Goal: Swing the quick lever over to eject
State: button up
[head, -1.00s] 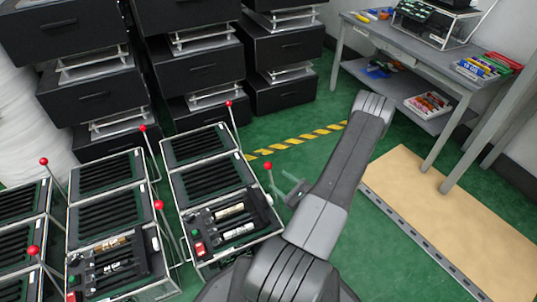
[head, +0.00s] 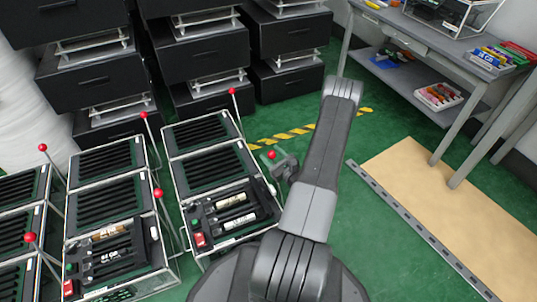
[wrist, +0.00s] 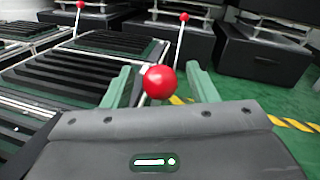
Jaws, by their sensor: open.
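A lever with a red ball knob (head: 272,155) stands at the right side of the rightmost fixture (head: 232,142). Its knob (wrist: 160,82) also shows large in the wrist view, between the two green fingers. My gripper (head: 284,165) is open at this knob, with a finger on either side and a gap to each (wrist: 159,72). The lever's rod is mostly hidden behind the knob and my gripper. Another red-knobbed lever (head: 233,92) stands at the back of the same fixture. I cannot read any label saying which lever is quick or where eject lies.
More fixtures with red-knobbed levers stand to the left, such as the middle fixture (head: 103,160). Black drawer units (head: 197,55) line the back. A grey workbench (head: 430,45) stands at the back right.

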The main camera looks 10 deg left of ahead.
jog(key=shift+x, duration=1.25)
grip_shut()
